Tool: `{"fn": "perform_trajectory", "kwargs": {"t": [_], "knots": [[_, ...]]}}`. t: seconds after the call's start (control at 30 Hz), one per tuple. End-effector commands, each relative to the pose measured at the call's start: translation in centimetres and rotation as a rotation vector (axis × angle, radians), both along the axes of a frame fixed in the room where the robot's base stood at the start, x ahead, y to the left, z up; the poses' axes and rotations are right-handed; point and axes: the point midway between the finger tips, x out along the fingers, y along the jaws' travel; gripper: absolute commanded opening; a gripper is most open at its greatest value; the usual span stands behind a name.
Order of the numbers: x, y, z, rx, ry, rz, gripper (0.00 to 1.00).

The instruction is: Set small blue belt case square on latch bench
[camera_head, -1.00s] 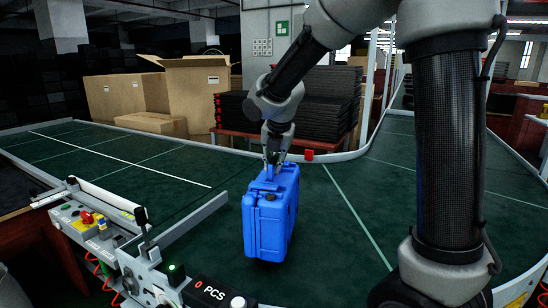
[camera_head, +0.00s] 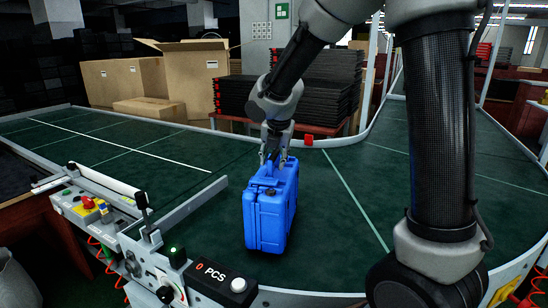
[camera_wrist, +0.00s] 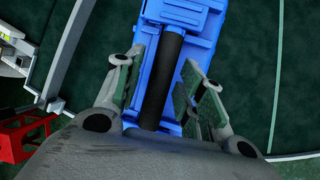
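The small blue belt case (camera_head: 266,217) stands upright over the green belt in the middle of the head view. I cannot tell whether its base touches the belt. My gripper (camera_head: 274,160) is above it at the handle. In the wrist view my gripper (camera_wrist: 160,95) has one finger on each side of the case's black handle (camera_wrist: 158,85), and the blue body (camera_wrist: 187,22) shows beyond. The finger pads look close to the handle; their exact contact is hard to see. The latch bench (camera_head: 122,222), with its levers and buttons, is left of the case, apart from it.
A low metal rail (camera_head: 192,203) runs between the bench and the case. A PCS box (camera_head: 213,278) is at the front. Cardboard boxes (camera_head: 190,80) and black stacked trays (camera_head: 318,90) stand behind the belt. A small red block (camera_head: 308,141) sits on the far belt edge.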

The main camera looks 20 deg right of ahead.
Motion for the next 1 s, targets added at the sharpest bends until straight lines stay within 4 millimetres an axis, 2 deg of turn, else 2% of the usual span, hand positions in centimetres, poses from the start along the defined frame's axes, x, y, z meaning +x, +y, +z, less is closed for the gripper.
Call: {"fn": "perform_trajectory", "kwargs": {"t": [0.17,0.27,0.5,0.7,0.8,1.0], "knots": [[0.0,0.0,0.4,0.001,-0.002,0.001,0.39],[-0.4,0.1,1.5,0.000,-0.004,0.001,0.39],[-2.7,0.4,6.3,0.003,-0.006,0.003,0.39],[-4.3,0.5,9.7,0.001,-0.003,0.002,0.39],[-4.7,0.5,10.6,0.002,-0.002,0.001,0.39],[-5.2,0.4,11.2,0.006,0.000,-0.011,0.39]]}}
